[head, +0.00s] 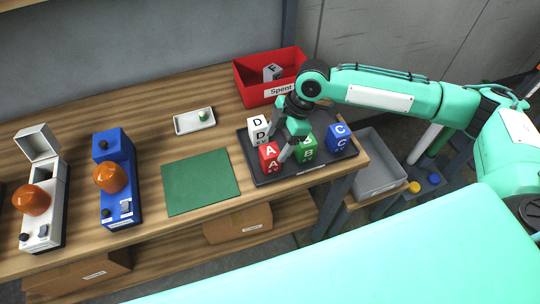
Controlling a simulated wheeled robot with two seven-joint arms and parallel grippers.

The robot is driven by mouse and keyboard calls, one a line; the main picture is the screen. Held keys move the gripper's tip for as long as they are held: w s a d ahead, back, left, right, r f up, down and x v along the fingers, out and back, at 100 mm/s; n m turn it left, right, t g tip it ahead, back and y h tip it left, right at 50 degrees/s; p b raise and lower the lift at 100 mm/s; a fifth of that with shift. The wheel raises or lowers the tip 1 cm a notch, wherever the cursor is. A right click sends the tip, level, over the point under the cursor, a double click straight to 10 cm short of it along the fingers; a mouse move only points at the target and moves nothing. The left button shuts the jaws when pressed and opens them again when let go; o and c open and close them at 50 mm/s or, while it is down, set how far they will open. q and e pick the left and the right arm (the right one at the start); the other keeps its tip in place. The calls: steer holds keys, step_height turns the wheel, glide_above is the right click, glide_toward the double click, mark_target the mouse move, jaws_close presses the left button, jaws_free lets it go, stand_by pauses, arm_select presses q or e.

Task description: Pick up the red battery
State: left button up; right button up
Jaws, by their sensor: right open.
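The red battery (270,157) is a red block marked with a white A. It stands at the front left of a dark tray (262,180) on the wooden bench. My right gripper (290,150) reaches down over the tray from the right, open, with its fingers close to the right side of the red battery. I cannot tell whether a finger touches it. A white D battery (258,129), a green B battery (307,149) and a blue C battery (339,137) share the tray. My left gripper is not in view.
A red "Spent" bin (268,92) holding a white F battery (272,72) stands behind the tray. A green mat (201,182) lies empty to the left. A small white dish (194,121) and two orange-lamp units, blue (121,190) and white (45,215), stand farther left. A grey bin (378,165) is right.

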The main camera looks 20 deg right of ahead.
mark_target(262, 168)
steer(key=x, duration=0.2)
steer(key=shift+a+f, duration=0.15)
steer(key=shift+f, duration=0.2)
steer(key=p+x, duration=0.2)
steer(key=x, duration=0.2)
steer(key=shift+f, duration=0.1)
steer(key=shift+a+f, duration=0.15)
steer(key=shift+f, duration=0.35)
steer(key=shift+w+r, duration=0.1)
steer(key=c, duration=1.4)
